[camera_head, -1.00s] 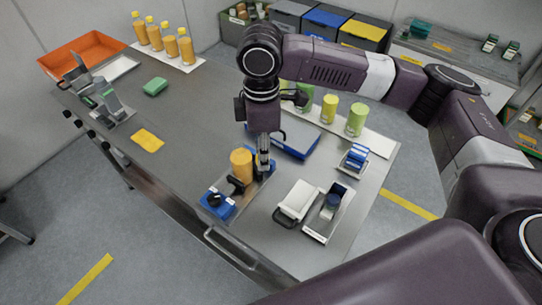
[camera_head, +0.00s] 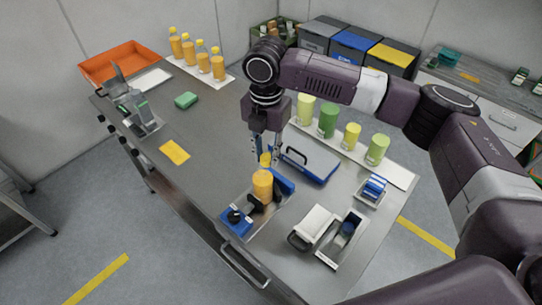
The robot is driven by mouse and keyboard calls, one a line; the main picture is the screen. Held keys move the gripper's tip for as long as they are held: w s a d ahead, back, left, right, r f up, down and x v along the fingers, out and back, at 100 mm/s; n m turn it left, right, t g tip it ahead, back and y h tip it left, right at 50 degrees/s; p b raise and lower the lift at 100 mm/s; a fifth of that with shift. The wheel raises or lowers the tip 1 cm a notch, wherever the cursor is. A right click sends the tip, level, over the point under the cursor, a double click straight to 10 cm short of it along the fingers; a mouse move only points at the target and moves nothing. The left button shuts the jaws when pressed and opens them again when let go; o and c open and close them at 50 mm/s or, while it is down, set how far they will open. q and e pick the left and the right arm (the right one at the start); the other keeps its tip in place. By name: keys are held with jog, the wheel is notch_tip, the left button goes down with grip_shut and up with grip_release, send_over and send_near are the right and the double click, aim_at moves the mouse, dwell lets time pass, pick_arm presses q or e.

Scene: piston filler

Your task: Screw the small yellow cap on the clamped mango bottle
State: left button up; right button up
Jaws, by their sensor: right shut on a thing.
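The mango bottle (camera_head: 262,187), an orange-yellow cylinder, stands upright in the clamp (camera_head: 237,221), which has a blue base and a black knob, near the table's front edge. My right gripper (camera_head: 267,156) points down directly above the bottle. It is shut on the small yellow cap (camera_head: 265,159), which shows between its fingers at the bottle's top. I cannot tell whether the cap touches the neck or how its thread sits. My left gripper is not in view.
A blue-grey case (camera_head: 311,160) lies behind the clamp. Green and yellow cylinders stand on a white strip (camera_head: 397,175) at the right. A white-lidded box (camera_head: 314,226) and a metal tray (camera_head: 333,254) are right of the clamp. A yellow cloth (camera_head: 174,152) lies left, with clear tabletop around it.

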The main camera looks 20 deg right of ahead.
aim_at(262, 167)
jog(key=w+n, duration=0.1)
jog(key=n+p, duration=0.1)
jog(key=n, duration=0.1)
jog(key=w+n, duration=0.1)
jog(key=n, duration=0.1)
jog(key=shift+w+a+r, duration=0.3)
jog(key=shift+a+r, duration=0.05)
jog(key=shift+r, duration=0.05)
notch_tip(262, 167, down, 4)
jog(key=b, duration=0.4)
jog(key=shift+r, duration=0.2)
jog(key=shift+f, duration=0.6)
jog(key=shift+p, duration=1.25)
jog(key=shift+f+p, duration=0.4)
jog(key=shift+f, duration=0.65)
dwell(2.1)
